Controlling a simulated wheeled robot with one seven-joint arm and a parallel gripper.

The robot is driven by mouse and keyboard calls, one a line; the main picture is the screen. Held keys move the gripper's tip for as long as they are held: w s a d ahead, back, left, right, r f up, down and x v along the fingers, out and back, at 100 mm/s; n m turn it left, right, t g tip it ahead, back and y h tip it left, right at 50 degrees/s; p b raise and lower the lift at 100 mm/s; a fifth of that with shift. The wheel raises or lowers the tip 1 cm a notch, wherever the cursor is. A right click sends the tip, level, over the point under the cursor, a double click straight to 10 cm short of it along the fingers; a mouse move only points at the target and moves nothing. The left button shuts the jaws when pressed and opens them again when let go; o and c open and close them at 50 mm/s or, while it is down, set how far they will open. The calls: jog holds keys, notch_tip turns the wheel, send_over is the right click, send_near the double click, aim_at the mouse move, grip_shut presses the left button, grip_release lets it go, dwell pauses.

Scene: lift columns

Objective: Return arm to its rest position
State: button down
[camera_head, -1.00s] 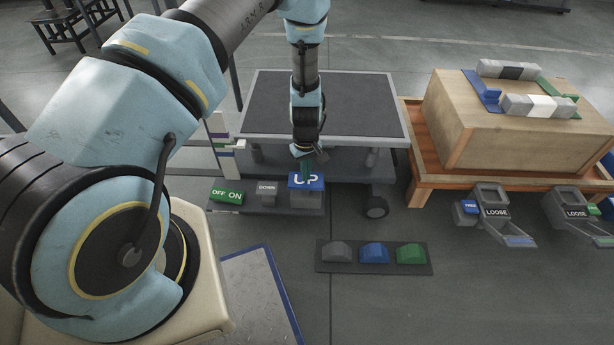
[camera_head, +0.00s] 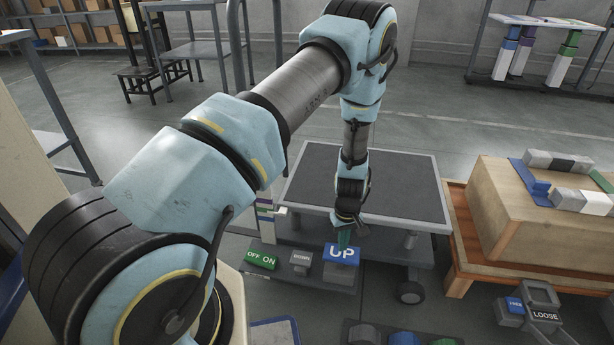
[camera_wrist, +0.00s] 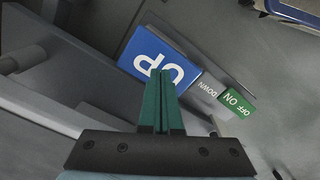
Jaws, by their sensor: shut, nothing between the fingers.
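My arm reaches out over the lift table, with its last links hanging down in front of the dark tabletop. My gripper (camera_head: 343,240) is shut and empty, its green fingers pointing down at the blue UP pedal (camera_head: 341,256). In the wrist view the closed fingers (camera_wrist: 163,75) overlap the UP pedal (camera_wrist: 150,58); I cannot tell whether they touch it. The grey DOWN pedal (camera_head: 301,260) and the green OFF ON switch (camera_head: 262,260) sit to its left.
The lift table (camera_head: 310,180) stands just behind my gripper. A wooden crate (camera_head: 525,220) with blocks on it rests on an orange stand (camera_head: 468,255) at right. A LOOSE pedal (camera_head: 541,312) is at the lower right. Open floor lies behind the table.

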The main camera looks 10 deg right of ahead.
jog(key=w+a+r, duration=0.3)
jog(key=a+r, duration=0.3)
jog(key=r, duration=0.4)
jog(key=w+a+r, duration=0.2)
jog(key=a+r, duration=0.4)
jog(key=r, duration=0.4)
jog(key=s+a+r+m+t, duration=0.1)
jog(key=s+a+r, duration=0.3)
jog(key=a+r, duration=0.45)
jog(key=s+a+r+m+t, duration=0.1)
jog(key=s+a+r, duration=0.5)
jog(key=a, duration=0.4)
notch_tip(320, 180, up, 30)
jog(key=w+p, duration=0.1)
jog(key=p, duration=2.8)
jog(key=shift+d+r, duration=0.15)
